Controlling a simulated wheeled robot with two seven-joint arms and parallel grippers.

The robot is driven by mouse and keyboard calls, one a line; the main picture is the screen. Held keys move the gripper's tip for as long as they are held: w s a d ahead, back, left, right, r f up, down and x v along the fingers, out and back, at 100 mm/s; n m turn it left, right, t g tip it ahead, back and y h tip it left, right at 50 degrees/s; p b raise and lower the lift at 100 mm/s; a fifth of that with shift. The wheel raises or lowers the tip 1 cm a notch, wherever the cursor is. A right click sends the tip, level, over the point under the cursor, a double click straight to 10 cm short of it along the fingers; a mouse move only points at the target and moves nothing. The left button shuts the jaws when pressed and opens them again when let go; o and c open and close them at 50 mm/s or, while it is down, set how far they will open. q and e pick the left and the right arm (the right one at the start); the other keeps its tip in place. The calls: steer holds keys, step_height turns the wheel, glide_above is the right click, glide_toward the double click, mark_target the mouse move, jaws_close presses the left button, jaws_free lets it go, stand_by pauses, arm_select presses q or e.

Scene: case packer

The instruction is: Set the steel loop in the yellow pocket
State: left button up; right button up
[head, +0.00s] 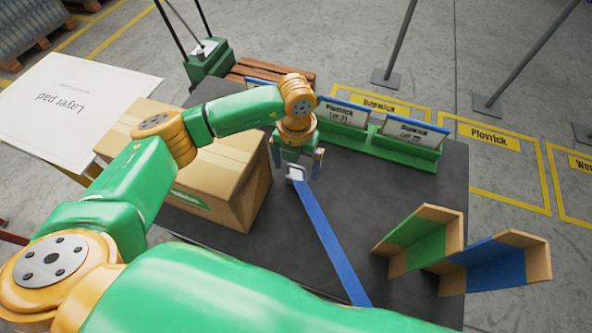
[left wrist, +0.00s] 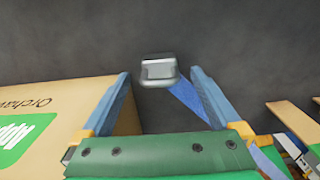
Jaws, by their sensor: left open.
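The steel loop (head: 296,173) is a small silver-grey rounded frame at the far end of a blue strap (head: 330,240) on the dark table. My left gripper (head: 295,167) is open, pointing down, with one finger on each side of the loop. In the left wrist view the loop (left wrist: 159,69) sits just beyond and between the two fingertips (left wrist: 160,78), apart from both. Two angled wooden-edged pockets stand at the right, one lined green (head: 413,240) and one lined blue (head: 497,264). No yellow pocket shows. My right gripper is out of view.
A cardboard box (head: 225,180) stands close left of my left gripper. A green rack (head: 365,143) with labelled cards runs along the table's far edge. The dark table (head: 375,195) is clear between the strap and the pockets.

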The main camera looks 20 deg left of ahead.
arm_select(q)
steer(key=shift+a+f, duration=0.1)
steer(key=shift+f, duration=0.35)
jaws_close()
